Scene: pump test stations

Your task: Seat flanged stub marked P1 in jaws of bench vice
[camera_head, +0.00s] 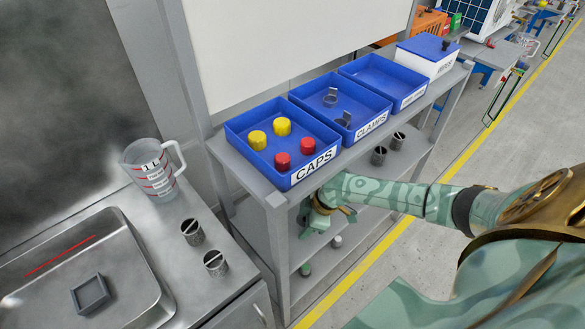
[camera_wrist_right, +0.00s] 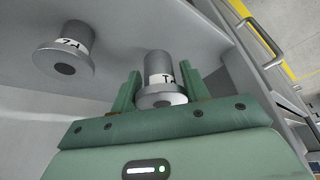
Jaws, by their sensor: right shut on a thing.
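My right gripper (camera_head: 318,218) reaches into the space under the top of the grey shelf unit. In the right wrist view, its green fingers (camera_wrist_right: 161,88) are closed around a grey flanged stub (camera_wrist_right: 158,64) with a white label. The label on this stub is partly covered, and I cannot read it surely. A second flanged stub (camera_wrist_right: 66,52), also with a white label, stands apart to the left in that view, outside the fingers. I see no bench vice in either view. My left gripper is not in view.
Blue bins for caps (camera_head: 238,143) and clamps (camera_head: 377,118) stand on the shelf unit (camera_head: 262,187) above my gripper. Small pieces (camera_head: 337,242) sit on a lower shelf. At left are a jug (camera_head: 152,172), slotted cylinders (camera_head: 192,232) and a sink (camera_head: 150,268). The floor at right is clear.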

